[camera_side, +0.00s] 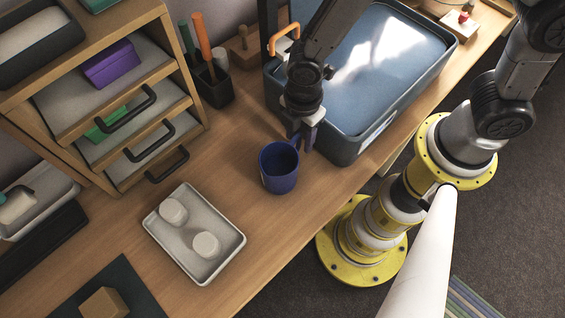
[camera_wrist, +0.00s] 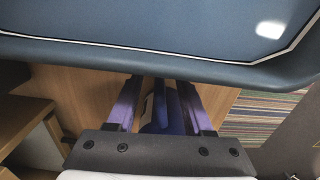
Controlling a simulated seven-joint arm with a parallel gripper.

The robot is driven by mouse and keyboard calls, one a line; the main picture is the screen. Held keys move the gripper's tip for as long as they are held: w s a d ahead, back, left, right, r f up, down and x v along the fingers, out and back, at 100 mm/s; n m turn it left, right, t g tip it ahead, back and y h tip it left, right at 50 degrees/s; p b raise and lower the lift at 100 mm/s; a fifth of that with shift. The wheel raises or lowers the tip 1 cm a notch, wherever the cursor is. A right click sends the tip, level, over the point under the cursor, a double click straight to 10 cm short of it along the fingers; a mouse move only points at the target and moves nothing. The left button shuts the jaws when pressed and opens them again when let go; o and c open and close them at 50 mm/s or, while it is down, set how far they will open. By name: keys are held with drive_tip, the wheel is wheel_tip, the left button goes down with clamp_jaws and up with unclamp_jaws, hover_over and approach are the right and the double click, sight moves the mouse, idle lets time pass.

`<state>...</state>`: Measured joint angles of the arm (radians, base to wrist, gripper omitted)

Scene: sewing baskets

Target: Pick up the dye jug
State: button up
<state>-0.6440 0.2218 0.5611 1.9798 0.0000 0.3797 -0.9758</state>
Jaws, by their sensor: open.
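The dye jug is a dark blue, open-topped vessel (camera_side: 279,168) standing upright on the wooden table, in front of the big blue-grey tub. My gripper (camera_side: 304,138) is open, pointing down at the jug's upper right side, close to its rim. In the wrist view a blue-purple part, likely of the jug (camera_wrist: 163,112), shows between the two spread fingers (camera_wrist: 160,100). Its lower part there is hidden by the gripper body. I cannot tell whether either finger touches it.
The blue-grey tub (camera_side: 345,148) stands right behind my gripper, its wall close by. A white tray (camera_side: 219,262) with two pale round pieces lies front left. A wooden drawer unit (camera_side: 190,104) and a black tool holder (camera_side: 222,97) stand back left. Table between tray and jug is bare.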

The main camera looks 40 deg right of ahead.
drive_tip(key=shift+f, duration=1.1)
clamp_jaws()
idle(0.6)
